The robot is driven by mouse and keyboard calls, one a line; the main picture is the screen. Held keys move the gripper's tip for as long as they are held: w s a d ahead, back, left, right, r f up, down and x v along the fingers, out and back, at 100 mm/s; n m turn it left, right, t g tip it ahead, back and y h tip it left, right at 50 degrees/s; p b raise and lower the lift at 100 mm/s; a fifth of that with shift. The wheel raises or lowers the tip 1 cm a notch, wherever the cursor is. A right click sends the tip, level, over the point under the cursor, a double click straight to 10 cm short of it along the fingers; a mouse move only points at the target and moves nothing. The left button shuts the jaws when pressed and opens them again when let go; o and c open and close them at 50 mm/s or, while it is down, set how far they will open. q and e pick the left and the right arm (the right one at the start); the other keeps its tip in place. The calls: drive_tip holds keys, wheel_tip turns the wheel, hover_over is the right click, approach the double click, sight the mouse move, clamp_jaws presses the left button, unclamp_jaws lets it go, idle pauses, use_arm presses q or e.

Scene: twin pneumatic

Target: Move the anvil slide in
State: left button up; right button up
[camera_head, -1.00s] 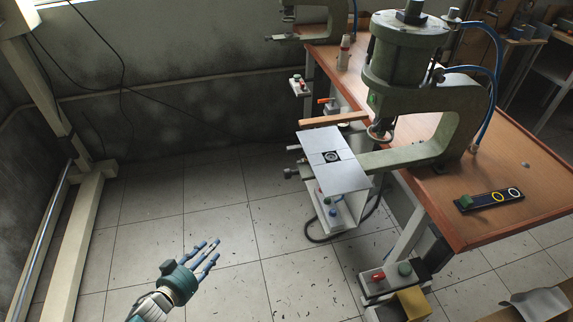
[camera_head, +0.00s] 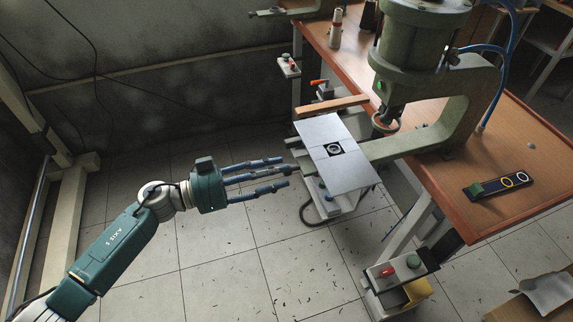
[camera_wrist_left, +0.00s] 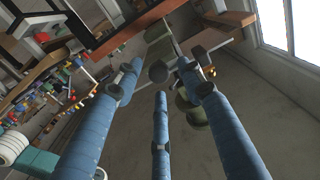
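The anvil slide is a flat pale metal plate (camera_head: 350,172) with a dark square and round anvil (camera_head: 335,149) at its middle. It lies across the lower arm (camera_head: 400,145) of the green press (camera_head: 425,50), out in front of the table edge. The anvil sits left of the press head's round tip (camera_head: 386,122). My left gripper (camera_head: 284,172) is open and empty just left of the plate. Its blue fingers point right toward the plate's left side; I cannot tell if they touch anything. The fingers are spread in the left wrist view (camera_wrist_left: 160,85). My right gripper is not in view.
A wooden table (camera_head: 465,160) carries the press, with an orange-brown bar (camera_head: 332,107) at its left edge. A black strip (camera_head: 497,186) lies on the table. A button box (camera_head: 397,270) hangs below it. Open tiled floor lies left of the table.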

use_arm(q)
drive_tip(key=x, duration=0.3)
drive_tip(key=shift+c, duration=0.5)
drive_tip(key=c, duration=0.8)
clamp_jaws()
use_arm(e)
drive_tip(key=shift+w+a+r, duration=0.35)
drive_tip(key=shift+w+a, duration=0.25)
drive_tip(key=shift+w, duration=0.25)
use_arm(q)
drive_tip(key=shift+r, duration=0.15)
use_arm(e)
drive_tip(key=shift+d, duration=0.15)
